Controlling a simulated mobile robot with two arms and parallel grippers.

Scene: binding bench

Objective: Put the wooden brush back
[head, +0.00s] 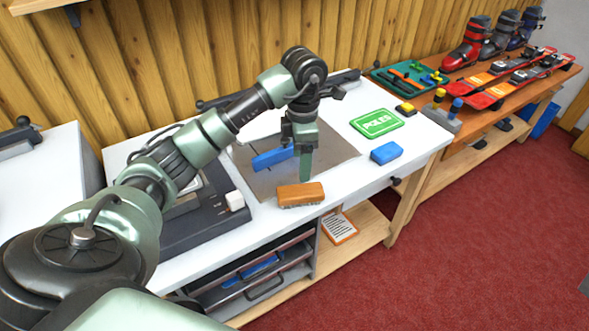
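The wooden brush (300,193) has an orange-brown back with pale bristles under it. It lies near the front edge of the white bench, at the front edge of the grey-brown mat (331,153). My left gripper (305,178) points down just behind the brush and looks apart from it. Its fingers overlap in this view, so I cannot tell whether they are open or shut. My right gripper is not in view.
A blue block (272,158) lies on the mat, left of my gripper. A green POLES sign (376,123) and another blue block (386,152) lie to the right. A dark grey device (205,215) stands left of the brush. Ski boots and skis occupy the wooden bench (478,128).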

